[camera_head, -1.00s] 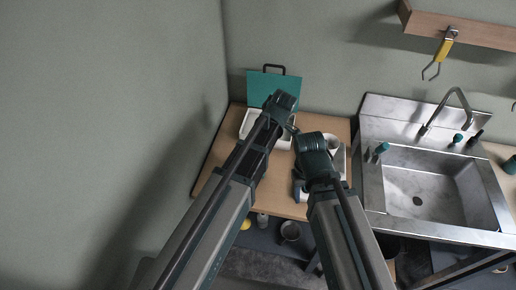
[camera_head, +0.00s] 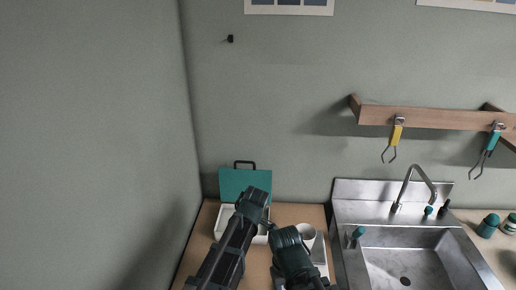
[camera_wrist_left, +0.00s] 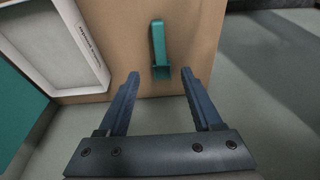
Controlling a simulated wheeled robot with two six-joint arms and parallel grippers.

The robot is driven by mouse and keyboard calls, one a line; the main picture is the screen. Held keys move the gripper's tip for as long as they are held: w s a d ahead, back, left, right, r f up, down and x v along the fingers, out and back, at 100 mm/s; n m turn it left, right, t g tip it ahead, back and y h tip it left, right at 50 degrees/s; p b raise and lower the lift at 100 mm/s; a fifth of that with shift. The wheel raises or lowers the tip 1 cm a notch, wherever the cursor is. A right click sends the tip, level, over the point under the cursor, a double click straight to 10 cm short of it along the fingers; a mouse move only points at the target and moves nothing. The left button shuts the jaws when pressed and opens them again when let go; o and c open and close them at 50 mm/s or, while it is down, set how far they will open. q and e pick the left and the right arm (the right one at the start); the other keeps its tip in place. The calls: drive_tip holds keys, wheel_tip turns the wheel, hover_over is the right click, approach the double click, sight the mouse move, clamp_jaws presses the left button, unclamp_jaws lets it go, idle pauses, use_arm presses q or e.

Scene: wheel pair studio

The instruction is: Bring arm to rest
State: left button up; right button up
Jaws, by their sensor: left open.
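My left arm (camera_head: 230,255) reaches in from the bottom over the wooden worktop, its dark front joint in front of the open teal-lidded case. In the left wrist view my left gripper (camera_wrist_left: 160,75) is open, with nothing between its two blue-grey fingers. A teal strip-shaped piece (camera_wrist_left: 159,45) lies on the worktop just beyond the fingertips, apart from them. My right arm (camera_head: 291,256) stands to the right of the left one, bent, with a rounded teal joint at its top. The jaws of the right gripper are hidden.
The case's teal lid (camera_head: 236,186) stands up by the wall; its white-rimmed tray (camera_wrist_left: 85,45) also shows in the wrist view. A white cup (camera_head: 307,234) stands beside my right arm. The steel sink (camera_head: 375,235) is to the right. A wooden rail (camera_head: 430,118) holds hanging tools above.

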use_arm(q)
drive_tip(key=s+a+m+h, duration=0.3)
drive_tip(key=s+a+m, duration=0.5)
drive_tip(key=m, duration=0.9)
drive_tip(key=s+d+m, duration=0.2)
drive_tip(key=s+d, duration=0.1)
drive_tip(key=d, duration=0.3)
drive_tip(key=s+d+m+y, duration=0.1)
drive_tip(key=s+d+m, duration=0.1)
drive_tip(key=d, duration=0.4)
drive_tip(key=shift+s+f, duration=0.3)
drive_tip(key=shift+s, duration=0.5)
